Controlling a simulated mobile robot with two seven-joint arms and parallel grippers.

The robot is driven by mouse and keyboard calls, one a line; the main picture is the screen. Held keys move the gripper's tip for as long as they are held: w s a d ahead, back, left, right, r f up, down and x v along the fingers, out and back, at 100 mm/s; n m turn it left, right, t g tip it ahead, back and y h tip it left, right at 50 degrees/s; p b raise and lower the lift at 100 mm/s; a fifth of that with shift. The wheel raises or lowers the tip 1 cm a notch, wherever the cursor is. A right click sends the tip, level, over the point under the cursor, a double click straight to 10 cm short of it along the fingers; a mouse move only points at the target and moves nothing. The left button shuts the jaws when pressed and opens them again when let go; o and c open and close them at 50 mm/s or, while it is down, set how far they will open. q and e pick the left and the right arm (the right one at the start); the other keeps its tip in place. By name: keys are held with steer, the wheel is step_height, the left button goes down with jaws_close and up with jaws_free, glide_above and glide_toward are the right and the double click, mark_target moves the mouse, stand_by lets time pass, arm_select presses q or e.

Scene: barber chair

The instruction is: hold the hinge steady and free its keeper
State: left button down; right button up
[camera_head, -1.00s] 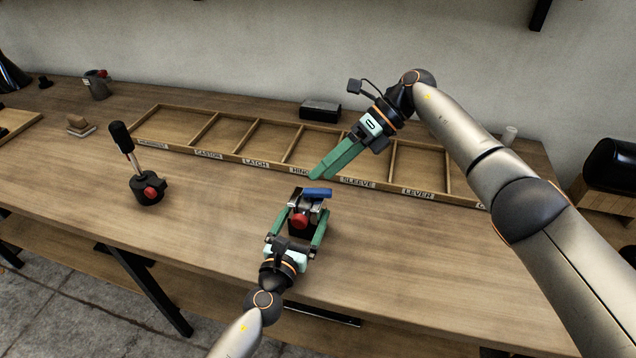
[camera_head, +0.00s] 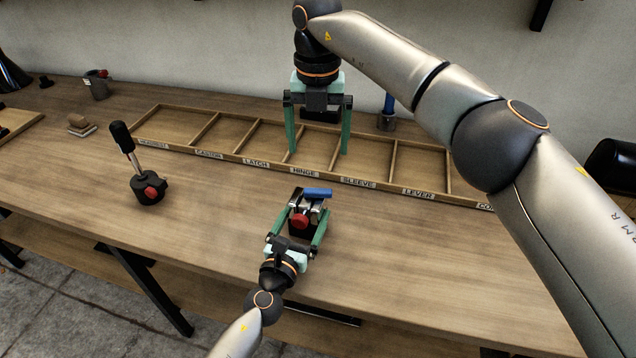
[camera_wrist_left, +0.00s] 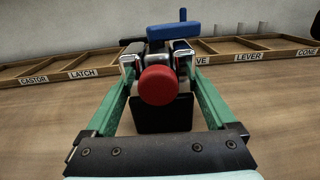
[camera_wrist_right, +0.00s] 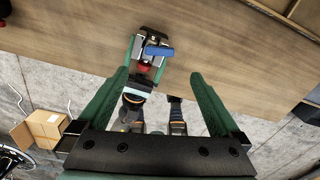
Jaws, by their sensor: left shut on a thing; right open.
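The hinge (camera_head: 301,210) is a small dark block with silver side plates, a red round knob (camera_head: 299,221) facing my left arm and a blue bar (camera_head: 317,193) across its top. I cannot tell for sure which part is the keeper. My left gripper (camera_head: 299,238) is shut on the hinge, one green finger on each side; the left wrist view shows the red knob (camera_wrist_left: 158,85) between them. My right gripper (camera_head: 318,151) is open and empty, fingers pointing down above the tray, behind the hinge. The right wrist view shows the blue bar (camera_wrist_right: 159,51) beyond its fingertips.
A wooden tray (camera_head: 230,158) with labelled compartments, including HINGE, lies behind. A black-handled tool on a dark base with a red knob (camera_head: 150,192) stands left. The bench front right is clear.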

mark_target(318, 190)
step_height(318, 190, down, 11)
steer(key=shift+f, duration=0.1)
stand_by(0.4)
steer(key=c, duration=1.3)
steer(key=shift+n, duration=0.4)
steer(key=n, duration=0.2)
steer(key=w+n, duration=0.1)
steer(key=n, duration=0.2)
steer(key=shift+a, duration=0.1)
steer(key=n, duration=0.4)
steer(key=w+n, duration=0.1)
steer(key=n, duration=0.1)
steer(key=shift+a, duration=0.3)
